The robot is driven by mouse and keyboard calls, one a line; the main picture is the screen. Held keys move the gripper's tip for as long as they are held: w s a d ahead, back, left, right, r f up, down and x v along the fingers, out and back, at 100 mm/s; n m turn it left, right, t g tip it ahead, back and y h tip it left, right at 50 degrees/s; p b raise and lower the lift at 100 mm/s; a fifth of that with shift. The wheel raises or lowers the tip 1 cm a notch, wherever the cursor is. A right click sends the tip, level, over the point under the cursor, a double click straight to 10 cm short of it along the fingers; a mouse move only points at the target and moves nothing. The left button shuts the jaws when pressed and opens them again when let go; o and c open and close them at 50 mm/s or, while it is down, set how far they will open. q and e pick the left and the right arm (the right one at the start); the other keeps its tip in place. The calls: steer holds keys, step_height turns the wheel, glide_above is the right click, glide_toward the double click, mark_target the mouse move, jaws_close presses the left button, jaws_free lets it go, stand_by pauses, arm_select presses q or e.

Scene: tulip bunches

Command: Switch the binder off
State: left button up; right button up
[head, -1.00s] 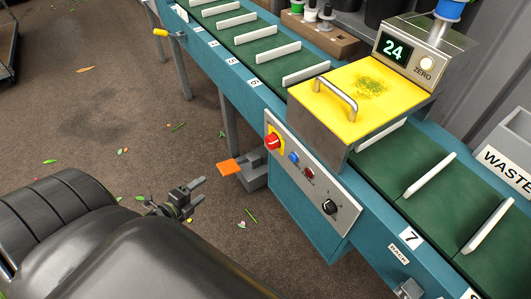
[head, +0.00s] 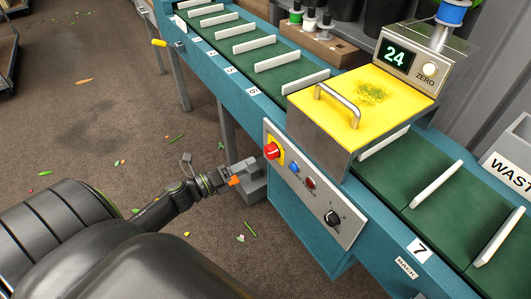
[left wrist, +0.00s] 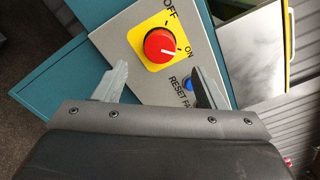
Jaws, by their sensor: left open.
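The binder is a teal machine with a yellow-topped metal housing (head: 355,105) and a grey control panel (head: 318,192) on its side. A red rotary switch (head: 271,151) sits on a yellow plate at the panel's left end. In the left wrist view the red switch (left wrist: 160,45) shows OFF and ON labels; a pale mark on it seems to face the ON side. My left gripper (head: 232,176) is open and empty, left of and below the switch in the head view. In the wrist view its fingertips (left wrist: 162,82) are apart, with the switch beyond them, untouched.
A blue button (head: 294,168), a red button (head: 310,183) and a black knob (head: 332,217) share the panel. A green slatted conveyor (head: 245,45) runs past the housing, whose display (head: 395,54) reads 24.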

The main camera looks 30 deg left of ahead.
mark_target(268, 153)
arm_select(q)
steer(key=p+x, duration=0.1)
steer(key=x, duration=0.7)
steer(key=c, duration=1)
